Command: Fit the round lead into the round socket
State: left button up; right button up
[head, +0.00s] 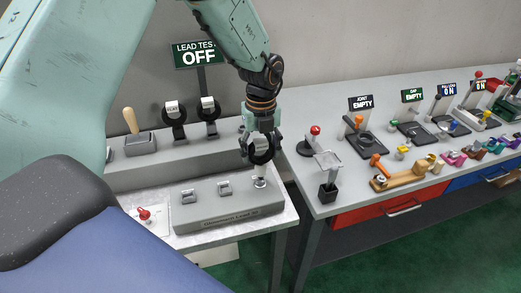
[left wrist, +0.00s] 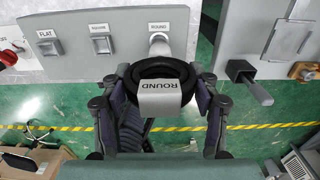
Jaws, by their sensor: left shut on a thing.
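My left gripper (head: 260,148) is shut on the round lead (head: 261,151), a black ring-shaped body with a white tag. In the left wrist view the lead's tag reads ROUND (left wrist: 168,101) and the black ring sits between the two fingers (left wrist: 160,100). The round socket (head: 259,183) is at the right end of the grey socket block (head: 225,213). In the left wrist view the socket (left wrist: 159,45) lies just beyond the ring, under a ROUND label. The lead's pale lower end is right above or at the socket; I cannot tell how deep it sits. My right gripper is not in view.
Two other sockets (head: 189,196) (head: 225,188) are on the block. Two tagged leads (head: 173,108) (head: 208,104) stand on the shelf behind. The lead test sign (head: 198,55) reads OFF. A red-knobbed lever (head: 315,131) and black cup (head: 328,192) stand on the right table.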

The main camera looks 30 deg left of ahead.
pick_arm(q)
jog(key=shift+d, duration=0.15)
jog(key=shift+f, duration=0.15)
jog(key=shift+f+b, duration=0.3)
jog(key=shift+b, duration=0.05)
jog(key=shift+f, duration=0.25)
jog(key=shift+f+b, duration=0.3)
jog(key=shift+b, duration=0.05)
jog(key=shift+s+f, duration=0.15)
dwell(0.8)
